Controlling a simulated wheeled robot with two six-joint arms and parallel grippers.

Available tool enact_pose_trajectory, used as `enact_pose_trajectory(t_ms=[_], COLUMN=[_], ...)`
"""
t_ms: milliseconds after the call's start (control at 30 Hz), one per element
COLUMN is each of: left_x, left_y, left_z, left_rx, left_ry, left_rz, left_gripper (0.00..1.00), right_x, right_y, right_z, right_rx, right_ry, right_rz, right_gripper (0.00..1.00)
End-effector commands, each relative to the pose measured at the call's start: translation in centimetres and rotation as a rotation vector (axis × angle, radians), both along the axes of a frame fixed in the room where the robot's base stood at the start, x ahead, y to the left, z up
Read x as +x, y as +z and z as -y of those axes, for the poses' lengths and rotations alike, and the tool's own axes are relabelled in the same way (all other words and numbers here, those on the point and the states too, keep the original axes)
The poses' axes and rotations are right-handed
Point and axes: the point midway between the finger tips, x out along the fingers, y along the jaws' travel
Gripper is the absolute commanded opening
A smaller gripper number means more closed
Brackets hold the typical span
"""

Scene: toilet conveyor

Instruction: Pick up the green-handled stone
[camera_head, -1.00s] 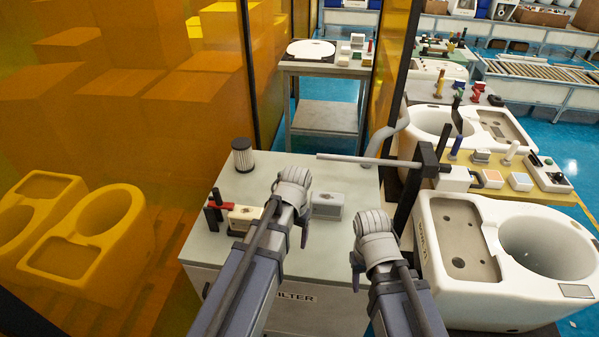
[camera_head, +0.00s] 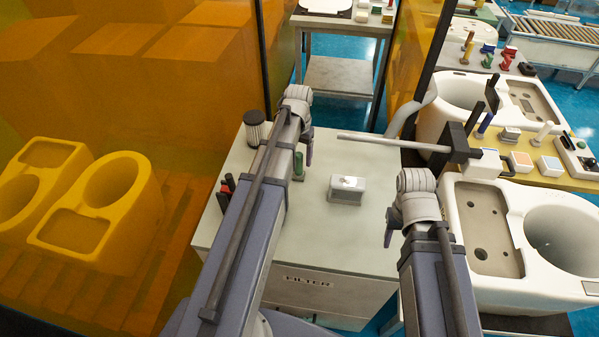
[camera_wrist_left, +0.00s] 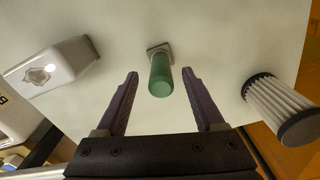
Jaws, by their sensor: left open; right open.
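The green-handled stone stands on the pale tabletop; its green handle (camera_wrist_left: 160,77) rises from a small grey base (camera_wrist_left: 160,49) in the left wrist view. In the head view the green handle (camera_head: 298,166) shows just beside my left forearm, which partly hides it. My left gripper (camera_wrist_left: 160,73) is open, with one dark finger on each side of the handle in the picture. No contact shows, and the height gap is hard to judge. In the head view my left gripper (camera_head: 307,150) is above the table's far half. My right gripper (camera_head: 390,226) is open and empty near the table's right side.
A pale block (camera_head: 346,189) lies right of the handle. A black-topped pleated filter (camera_head: 256,129) stands at the table's left. A horizontal grey rod (camera_head: 385,140) reaches over the table's right far edge. An orange transparent panel (camera_head: 140,80) borders the left.

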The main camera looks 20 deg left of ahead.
Motion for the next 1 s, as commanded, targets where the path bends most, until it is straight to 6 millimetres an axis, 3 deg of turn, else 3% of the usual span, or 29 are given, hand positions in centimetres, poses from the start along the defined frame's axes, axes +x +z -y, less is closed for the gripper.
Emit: enact_pose_trajectory(t_ms=[33, 367, 767, 1000], left_x=[0.0, 0.1, 0.3, 0.3], left_y=[-0.9, -1.5, -6.0, -6.1], left_z=[0.0, 0.0, -0.1, -0.1], left_rx=[0.0, 0.0, 0.0, 0.0], left_ry=[0.0, 0.0, 0.0, 0.0], left_rz=[0.0, 0.0, 0.0, 0.0], left_gripper=[0.7, 0.7, 0.7, 0.7], right_x=[0.0, 0.0, 0.0, 0.0], right_y=[-0.9, -1.5, -6.0, -6.1], right_z=[0.0, 0.0, 0.0, 0.0], right_rx=[0.0, 0.0, 0.0, 0.0], right_ry=[0.0, 0.0, 0.0, 0.0], right_rz=[0.0, 0.0, 0.0, 0.0], right_gripper=[0.5, 0.5, 0.5, 0.5])
